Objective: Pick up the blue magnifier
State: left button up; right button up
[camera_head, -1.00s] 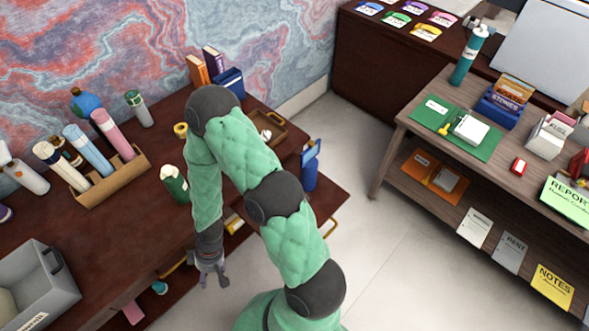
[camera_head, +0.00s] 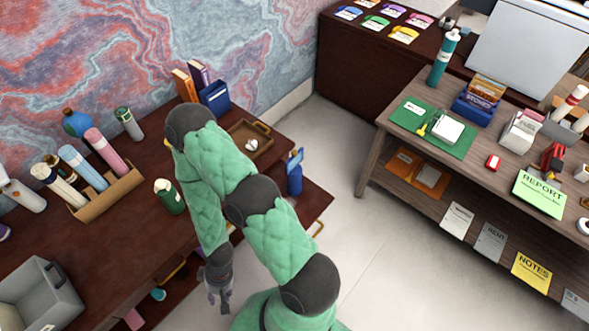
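I cannot pick out a blue magnifier for certain in this view. My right gripper (camera_head: 220,293) hangs fingers down in front of the desk's front edge, at the bottom centre. Its fingers look apart with nothing between them. My green padded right arm crosses the middle of the view and hides part of the dark red-brown desk (camera_head: 120,235). My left gripper is not in view.
The desk holds a bottle rack (camera_head: 100,205), a green bottle (camera_head: 168,196), a grey bin (camera_head: 45,295), a wooden tray (camera_head: 262,145) and books (camera_head: 214,97). A blue bottle (camera_head: 294,172) stands at its right end. A wooden shelf table (camera_head: 400,140) stands right; floor between is clear.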

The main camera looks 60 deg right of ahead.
aim_at(293, 180)
jog(key=z, duration=0.5)
jog(key=i+j+z, duration=0.1)
jog(key=z, duration=0.85)
jog(key=j+z, duration=0.15)
jog(key=z, duration=0.35)
jog(key=j+z, duration=0.1)
jog(key=z, duration=0.4)
